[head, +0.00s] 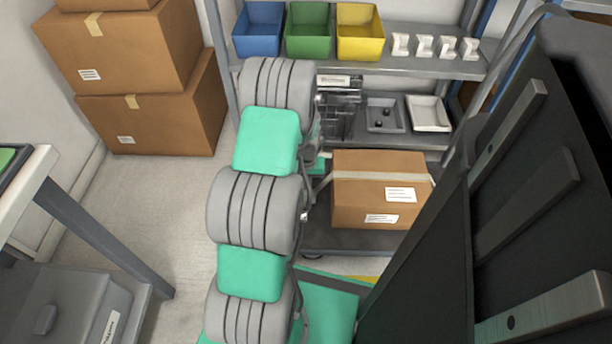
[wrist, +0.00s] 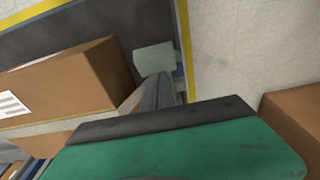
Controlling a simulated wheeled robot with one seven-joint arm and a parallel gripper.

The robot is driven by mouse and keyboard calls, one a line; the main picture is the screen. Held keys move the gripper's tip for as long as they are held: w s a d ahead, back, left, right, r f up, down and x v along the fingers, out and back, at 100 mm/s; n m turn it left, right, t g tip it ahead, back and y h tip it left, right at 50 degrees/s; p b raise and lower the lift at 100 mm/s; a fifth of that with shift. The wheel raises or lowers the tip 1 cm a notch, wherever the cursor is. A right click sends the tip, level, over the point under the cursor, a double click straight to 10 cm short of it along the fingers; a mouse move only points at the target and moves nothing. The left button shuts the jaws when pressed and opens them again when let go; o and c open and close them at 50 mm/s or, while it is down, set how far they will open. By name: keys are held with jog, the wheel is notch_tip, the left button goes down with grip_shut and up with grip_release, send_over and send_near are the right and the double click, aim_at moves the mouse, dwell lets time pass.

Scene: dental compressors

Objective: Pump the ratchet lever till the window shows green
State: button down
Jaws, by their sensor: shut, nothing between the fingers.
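A grey metal device (head: 338,108) with a pale label on top stands on the middle shelf, partly hidden by my arm. I cannot make out the ratchet lever or the window on it, nor any colour in a window. My gripper is hidden behind my arm in the head view. In the wrist view, my gripper (wrist: 155,60) shows as a dark shaft with a pale green end beyond the teal housing. It looks shut and empty, above the dark surface that bears the box. No contact with the device is visible.
A taped cardboard box (head: 380,188) sits on the low dark platform below the device; it also shows in the wrist view (wrist: 65,85). Blue, green and yellow bins (head: 308,30) and several white parts are on the upper shelf. Trays (head: 384,115) lie right of the device.

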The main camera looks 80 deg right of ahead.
aim_at(305, 202)
jog(key=shift+a+f, duration=0.25)
jog(key=shift+f, duration=0.2)
jog(key=a+f, duration=0.3)
jog(key=f, duration=0.3)
jog(key=shift+s+a+b, duration=0.4)
jog(key=shift+s, duration=0.05)
notch_tip(305, 202, up, 6)
jog(key=p, duration=0.4)
jog(key=shift+d+f, duration=0.1)
jog(key=shift+f, duration=0.1)
jog(key=s+a+r+p, duration=0.1)
jog(key=a+r+p, duration=0.2)
jog(key=r, duration=0.4)
jog(key=shift+a+r, duration=0.15)
jog(key=shift+a, duration=0.7)
